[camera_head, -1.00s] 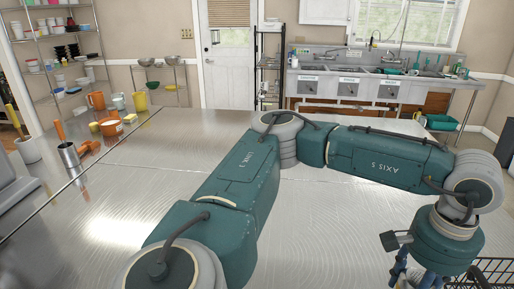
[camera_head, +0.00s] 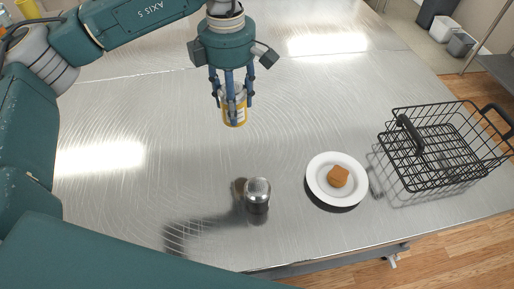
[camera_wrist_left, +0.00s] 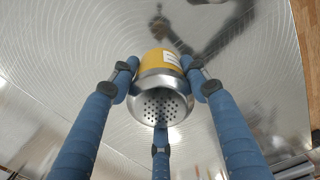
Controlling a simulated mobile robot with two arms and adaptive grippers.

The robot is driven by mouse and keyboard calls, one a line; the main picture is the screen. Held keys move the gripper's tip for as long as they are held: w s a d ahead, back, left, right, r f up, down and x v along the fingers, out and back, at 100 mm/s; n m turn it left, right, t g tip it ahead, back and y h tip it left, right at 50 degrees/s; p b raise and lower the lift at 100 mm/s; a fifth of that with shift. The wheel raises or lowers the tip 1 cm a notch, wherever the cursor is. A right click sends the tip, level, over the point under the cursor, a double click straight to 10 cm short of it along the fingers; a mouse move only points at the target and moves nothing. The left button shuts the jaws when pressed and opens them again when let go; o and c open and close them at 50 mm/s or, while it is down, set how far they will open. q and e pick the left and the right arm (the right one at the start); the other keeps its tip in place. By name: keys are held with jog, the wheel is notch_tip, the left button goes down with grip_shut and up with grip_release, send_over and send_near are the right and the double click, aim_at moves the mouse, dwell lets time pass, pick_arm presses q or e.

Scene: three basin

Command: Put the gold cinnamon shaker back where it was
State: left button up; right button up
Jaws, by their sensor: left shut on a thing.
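The gold cinnamon shaker (camera_head: 235,112) has a yellow body with a pale label. My left gripper (camera_head: 233,100) is shut on it and holds it upright above the steel table. In the left wrist view the shaker (camera_wrist_left: 161,85) sits between the blue fingers (camera_wrist_left: 160,108), with its perforated silver top toward the camera. Its underside is hidden. My right gripper is not in view.
A plain silver shaker (camera_head: 257,194) stands on the table (camera_head: 130,205) nearer the front. A white plate (camera_head: 322,192) with a brown piece of food (camera_head: 338,176) lies right of it. A black wire basket (camera_head: 437,183) stands farther right. The table's middle is clear.

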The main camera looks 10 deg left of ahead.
pick_arm(q)
jog(key=n, duration=0.4)
jog(key=w+d+r+n, duration=0.1)
jog(key=n, duration=0.4)
jog(key=shift+w+d+r, duration=0.25)
jog(key=shift+d, duration=0.05)
jog(key=w+d+r+n, duration=0.2)
jog(key=d+n, duration=0.1)
jog(key=n, duration=1.9)
notch_tip(320, 180, down, 19)
jog(key=p, duration=0.6)
jog(key=shift+d, duration=0.15)
jog(key=shift+f, duration=0.35)
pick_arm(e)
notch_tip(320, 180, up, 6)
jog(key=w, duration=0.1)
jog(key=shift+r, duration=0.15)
